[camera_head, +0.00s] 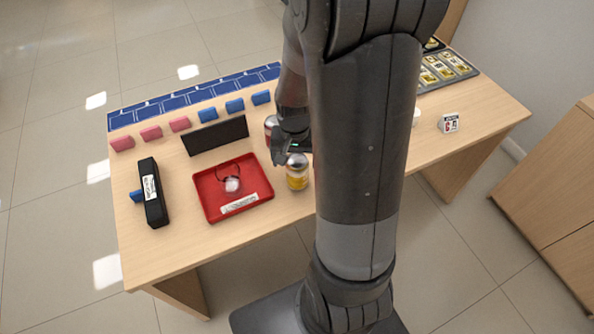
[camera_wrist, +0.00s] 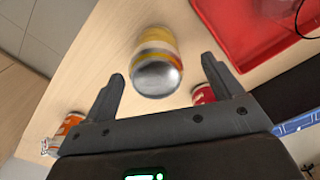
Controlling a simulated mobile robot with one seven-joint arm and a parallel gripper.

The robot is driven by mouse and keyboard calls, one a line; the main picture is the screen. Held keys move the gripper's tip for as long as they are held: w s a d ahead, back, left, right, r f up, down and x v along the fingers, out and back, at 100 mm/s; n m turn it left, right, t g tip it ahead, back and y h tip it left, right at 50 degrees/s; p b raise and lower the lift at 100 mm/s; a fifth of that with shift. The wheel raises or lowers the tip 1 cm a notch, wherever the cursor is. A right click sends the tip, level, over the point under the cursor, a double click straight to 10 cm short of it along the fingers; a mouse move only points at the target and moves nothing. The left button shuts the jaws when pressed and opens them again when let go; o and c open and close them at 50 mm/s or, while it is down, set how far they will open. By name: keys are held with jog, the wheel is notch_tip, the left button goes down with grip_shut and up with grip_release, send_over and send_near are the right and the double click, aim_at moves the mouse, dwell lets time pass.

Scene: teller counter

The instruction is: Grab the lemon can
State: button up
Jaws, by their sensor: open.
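The lemon can (camera_head: 297,172), yellow with a silver top, stands upright on the wooden counter just right of the red tray. In the wrist view the yellow can (camera_wrist: 156,60) shows between and beyond the fingertips, with its silver top toward me. My gripper (camera_head: 288,157) is open and empty. It is close to the can, at its far side in the head view. In the wrist view my two fingers (camera_wrist: 162,68) spread to either side of the can, with no visible contact. My arm hides part of the counter in the head view.
A red tray (camera_head: 212,207) holding a small item lies left of the can. A red can (camera_head: 270,125) stands behind, also visible near the right finger (camera_wrist: 202,95). An orange can (camera_wrist: 72,122) is at lower left. A black sign (camera_head: 215,135) stands behind the tray. Bare counter lies in front.

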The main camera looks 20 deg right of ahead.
jog(key=shift+d+f, duration=0.2)
jog(key=shift+f, duration=1.15)
jog(key=shift+d+f, duration=0.15)
jog(key=shift+f, duration=1.2)
jog(key=shift+c, duration=0.3)
jog(key=c, duration=1.3)
jog(key=shift+o, duration=0.2)
jog(key=shift+r, duration=0.1)
